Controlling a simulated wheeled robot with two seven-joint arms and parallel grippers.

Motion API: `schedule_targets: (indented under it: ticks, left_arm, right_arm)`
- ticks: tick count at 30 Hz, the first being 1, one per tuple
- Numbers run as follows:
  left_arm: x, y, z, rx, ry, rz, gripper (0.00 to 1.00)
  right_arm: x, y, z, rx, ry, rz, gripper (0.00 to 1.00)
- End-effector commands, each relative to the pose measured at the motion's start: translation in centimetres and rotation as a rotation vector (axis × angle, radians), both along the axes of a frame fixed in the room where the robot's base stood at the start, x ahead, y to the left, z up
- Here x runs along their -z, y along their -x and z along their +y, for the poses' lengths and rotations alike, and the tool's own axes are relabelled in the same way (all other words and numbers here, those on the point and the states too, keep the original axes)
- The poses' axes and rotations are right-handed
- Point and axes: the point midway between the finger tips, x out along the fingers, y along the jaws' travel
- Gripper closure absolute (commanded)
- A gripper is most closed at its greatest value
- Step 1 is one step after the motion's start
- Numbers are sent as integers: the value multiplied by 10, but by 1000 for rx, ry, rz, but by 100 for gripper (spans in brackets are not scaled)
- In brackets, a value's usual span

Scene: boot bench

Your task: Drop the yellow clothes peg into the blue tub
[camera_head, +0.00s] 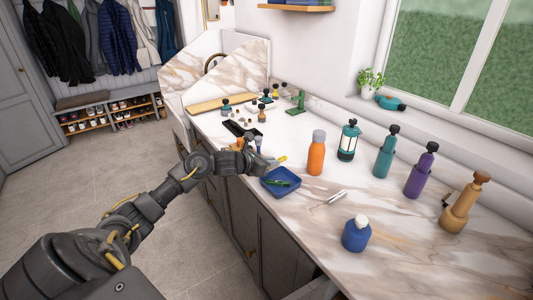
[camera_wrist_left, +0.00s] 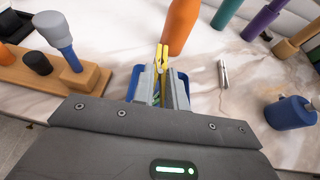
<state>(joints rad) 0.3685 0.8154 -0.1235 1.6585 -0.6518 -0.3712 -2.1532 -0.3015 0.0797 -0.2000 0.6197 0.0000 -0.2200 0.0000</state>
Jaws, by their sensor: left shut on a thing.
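The yellow clothes peg (camera_wrist_left: 161,58) is between the fingertips of my left gripper (camera_wrist_left: 160,82), which is shut on it. In the head view the peg (camera_head: 283,159) sticks out to the right of my left gripper (camera_head: 262,161). The blue tub (camera_head: 293,185) stands on the marble counter, just below and to the right of the gripper. In the wrist view the tub (camera_wrist_left: 183,76) lies beneath the fingers, which hide most of it. A green item (camera_head: 278,183) lies in the tub. My right gripper is not in view.
An orange bottle (camera_head: 316,154) stands behind the tub. A small silver tool (camera_head: 337,197) lies to its right, and a round blue bottle (camera_head: 356,234) stands nearer the front edge. A wooden block stand (camera_wrist_left: 50,76) shows left in the wrist view.

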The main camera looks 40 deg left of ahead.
Motion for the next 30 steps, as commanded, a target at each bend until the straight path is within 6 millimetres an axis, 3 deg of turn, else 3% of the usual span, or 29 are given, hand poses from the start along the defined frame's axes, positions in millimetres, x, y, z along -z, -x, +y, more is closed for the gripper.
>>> schedule_targets:
  ticks: [9, 21, 30]
  left_arm:
    - [7, 0, 2, 40, 1, -2, 100]
    - [50, 1, 2, 39, 2, 0, 100]
    - [63, 0, 3, 39, 1, -3, 100]
  right_arm:
    - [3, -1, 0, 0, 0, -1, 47]
    - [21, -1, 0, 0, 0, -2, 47]
    - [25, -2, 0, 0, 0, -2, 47]
